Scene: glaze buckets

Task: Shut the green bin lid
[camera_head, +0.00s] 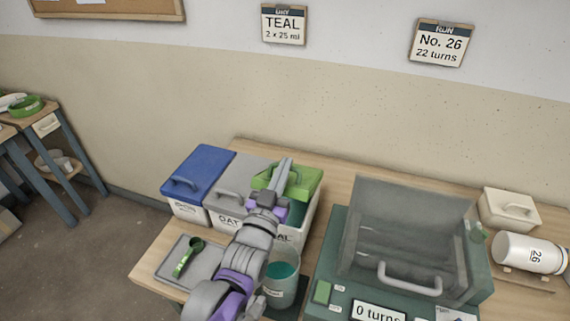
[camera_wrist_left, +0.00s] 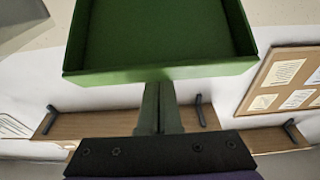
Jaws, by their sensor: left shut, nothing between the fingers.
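The green bin lid (camera_head: 309,176) is at the back right of a row of bins in the head view and looks tilted up. In the left wrist view the green lid (camera_wrist_left: 160,35) fills the top middle, its hollow, rimmed side facing the camera. The white bin under it (camera_head: 311,216) is partly hidden by my arm. My left gripper (camera_head: 285,163) is shut and empty, in front of the lid in the head view. Its fingers (camera_wrist_left: 157,88) end at the lid's near edge in the left wrist view; I cannot tell whether they touch. My right gripper is out of view.
A blue-lidded bin (camera_head: 200,170) and a grey-lidded bin (camera_head: 236,190) stand to the left. A bucket of teal glaze (camera_head: 284,283) stands in front, and a green scoop (camera_head: 187,257) lies on a grey pad. A clear-covered machine (camera_head: 405,235) is close on the right.

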